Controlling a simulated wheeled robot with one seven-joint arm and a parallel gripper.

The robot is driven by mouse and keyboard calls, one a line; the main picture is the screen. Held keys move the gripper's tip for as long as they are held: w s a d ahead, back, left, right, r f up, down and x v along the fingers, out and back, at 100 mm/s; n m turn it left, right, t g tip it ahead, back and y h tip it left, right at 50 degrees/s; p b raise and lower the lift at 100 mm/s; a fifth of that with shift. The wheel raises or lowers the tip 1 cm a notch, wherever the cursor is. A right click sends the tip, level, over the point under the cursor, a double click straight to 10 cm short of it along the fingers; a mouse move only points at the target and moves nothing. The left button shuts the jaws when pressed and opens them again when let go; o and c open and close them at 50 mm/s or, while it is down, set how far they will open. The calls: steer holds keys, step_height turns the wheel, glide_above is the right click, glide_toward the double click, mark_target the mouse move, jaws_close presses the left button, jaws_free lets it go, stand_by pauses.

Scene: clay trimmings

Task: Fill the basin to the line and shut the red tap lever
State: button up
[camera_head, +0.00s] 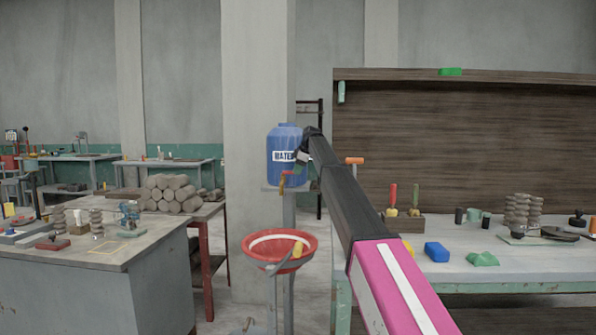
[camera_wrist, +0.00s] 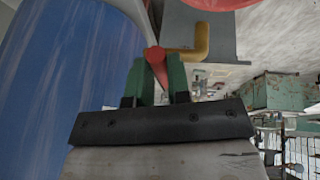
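The blue water container (camera_head: 285,170) stands on a post-mounted shelf against the pillar; its side fills the left of the wrist view (camera_wrist: 60,75). Its tap has a yellow spout (camera_wrist: 203,40) and a red lever (camera_wrist: 154,56). My gripper (camera_wrist: 160,78) is at the tap, with the lever between its green fingers, which look closed on it. The red basin (camera_head: 309,241) stands below the tap with a pale band inside; its edge shows at the top of the wrist view (camera_wrist: 215,3). I cannot make out a water stream or the water level.
A yellow piece (camera_head: 297,249) shows at the basin. A workbench (camera_head: 500,272) with tools and coloured blocks stands at right, under my arm. A table (camera_head: 85,260) with clay rolls nearby is at left.

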jaws_close()
steer(key=shift+s, duration=0.1)
steer(key=shift+s+a+m+t+h, duration=0.45)
steer(key=shift+s+m, duration=0.3)
steer(key=shift+m, duration=0.7)
steer(key=shift+s+a+m+t+h, duration=0.45)
steer(key=shift+s+m, duration=0.35)
steer(key=shift+m, duration=0.7)
steer(key=shift+s+a+m+t+h, duration=0.4)
steer(key=shift+s+m, duration=0.35)
steer(key=shift+m, duration=0.7)
steer(key=o, duration=0.6)
jaws_free()
